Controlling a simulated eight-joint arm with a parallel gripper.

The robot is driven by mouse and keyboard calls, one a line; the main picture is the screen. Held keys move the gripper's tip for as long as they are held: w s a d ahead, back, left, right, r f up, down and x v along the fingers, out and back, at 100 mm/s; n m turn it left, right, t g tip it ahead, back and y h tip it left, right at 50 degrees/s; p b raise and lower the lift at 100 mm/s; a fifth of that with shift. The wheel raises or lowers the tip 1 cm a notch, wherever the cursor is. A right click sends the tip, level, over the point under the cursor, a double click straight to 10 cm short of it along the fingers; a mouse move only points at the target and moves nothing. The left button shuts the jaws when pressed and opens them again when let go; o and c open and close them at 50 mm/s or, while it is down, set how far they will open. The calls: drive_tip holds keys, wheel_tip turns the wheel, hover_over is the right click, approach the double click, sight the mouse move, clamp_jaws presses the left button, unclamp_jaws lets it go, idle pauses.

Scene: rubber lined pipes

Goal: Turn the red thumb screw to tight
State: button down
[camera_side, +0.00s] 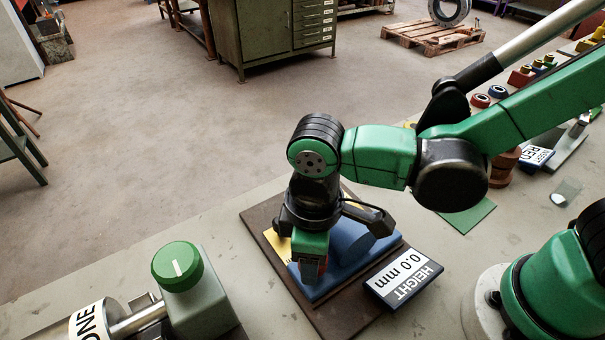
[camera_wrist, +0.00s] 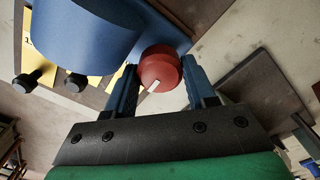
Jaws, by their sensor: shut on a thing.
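The red thumb screw (camera_wrist: 160,70) shows in the wrist view as a round red knob with a white mark line on its face. The mark points down and to the left in that view. My gripper (camera_wrist: 160,86) has its two blue fingers on either side of the knob and is shut on it. In the side view my gripper (camera_side: 311,268) points down at the front of the blue fixture (camera_side: 348,245), and the screw is mostly hidden there. The blue body of the fixture (camera_wrist: 75,35) also shows in the wrist view.
A green knob on a grey block (camera_side: 178,267) stands to the left. Two black knobs (camera_wrist: 76,83) sit by the fixture. Coloured parts line the bench at right.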

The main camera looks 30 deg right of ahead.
idle(0.3)
drive_tip(key=shift+c, duration=1.4)
unclamp_jaws()
drive_tip(key=shift+r, duration=0.1)
drive_tip(key=shift+r, duration=3.95)
drive_tip(key=w+d+m+t, duration=0.2)
drive_tip(key=d+m+t, duration=0.1)
drive_tip(key=d, duration=0.6)
drive_tip(key=w+d+m+t, duration=0.2)
drive_tip(key=d+m+t, duration=0.2)
drive_tip(key=d, duration=0.5)
drive_tip(key=shift+w+m, duration=0.3)
drive_tip(key=shift+m, duration=0.9)
